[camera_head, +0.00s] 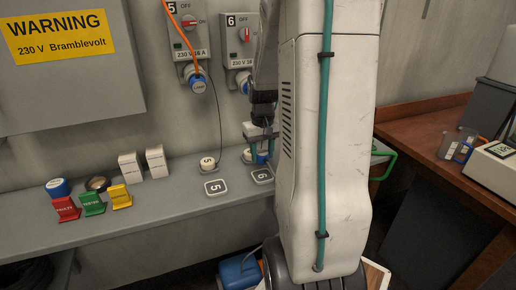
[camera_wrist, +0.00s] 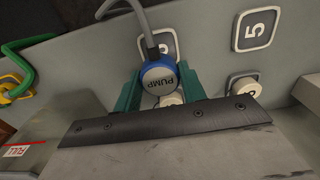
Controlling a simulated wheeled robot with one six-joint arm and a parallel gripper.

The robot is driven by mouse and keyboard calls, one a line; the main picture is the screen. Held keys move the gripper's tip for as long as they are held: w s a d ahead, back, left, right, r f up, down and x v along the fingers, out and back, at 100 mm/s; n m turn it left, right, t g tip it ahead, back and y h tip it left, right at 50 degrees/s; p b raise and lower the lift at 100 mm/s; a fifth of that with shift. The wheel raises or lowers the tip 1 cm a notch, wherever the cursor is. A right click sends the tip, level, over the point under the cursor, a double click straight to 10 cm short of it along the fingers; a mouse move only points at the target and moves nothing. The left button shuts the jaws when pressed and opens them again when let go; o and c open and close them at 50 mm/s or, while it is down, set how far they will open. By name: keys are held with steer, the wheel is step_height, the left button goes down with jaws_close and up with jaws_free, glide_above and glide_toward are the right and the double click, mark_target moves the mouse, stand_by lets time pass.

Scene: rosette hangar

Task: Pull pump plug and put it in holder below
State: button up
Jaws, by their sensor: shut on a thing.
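The pump plug (camera_wrist: 158,76), blue with a grey cap reading PUMP, is between the teal fingers of my gripper (camera_wrist: 160,92). My gripper is shut on it, and a grey cable leads from the plug. In the head view my gripper (camera_head: 261,146) is low over the shelf, with the blue plug (camera_head: 262,158) at its tips. A pale round holder (camera_wrist: 171,99) shows partly behind the plug, near plate 6 (camera_wrist: 167,46). I cannot tell whether the plug touches the holder. Socket 6 (camera_head: 243,84) is on the wall above, partly hidden by my arm.
Socket 5 (camera_head: 193,74) holds a blue plug with an orange cable. Its holder (camera_head: 208,163) and plate 5 (camera_head: 215,187) are left of my gripper. Coloured blocks (camera_head: 93,202) and white boxes (camera_head: 130,167) stand further left. A green rail (camera_head: 388,165) is at right.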

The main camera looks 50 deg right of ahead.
steer(key=shift+f, duration=2.5)
steer(key=shift+f, duration=0.35)
steer(key=o, duration=1.4)
step_height(320, 180, up, 8)
steer(key=shift+f, duration=0.1)
steer(key=s+a+r+n, duration=0.2)
steer(key=s+a+r, duration=0.2)
steer(key=a, duration=0.6)
steer(key=s+a+r+n+t, duration=0.1)
steer(key=s+a+r, duration=0.3)
steer(key=a, duration=0.6)
steer(key=s+a+r+n, duration=0.3)
steer(key=s+a+r, duration=0.1)
steer(key=a, duration=0.6)
steer(key=shift+s+a+r, duration=0.1)
steer(key=shift+s+a, duration=0.15)
steer(key=shift+s, duration=0.15)
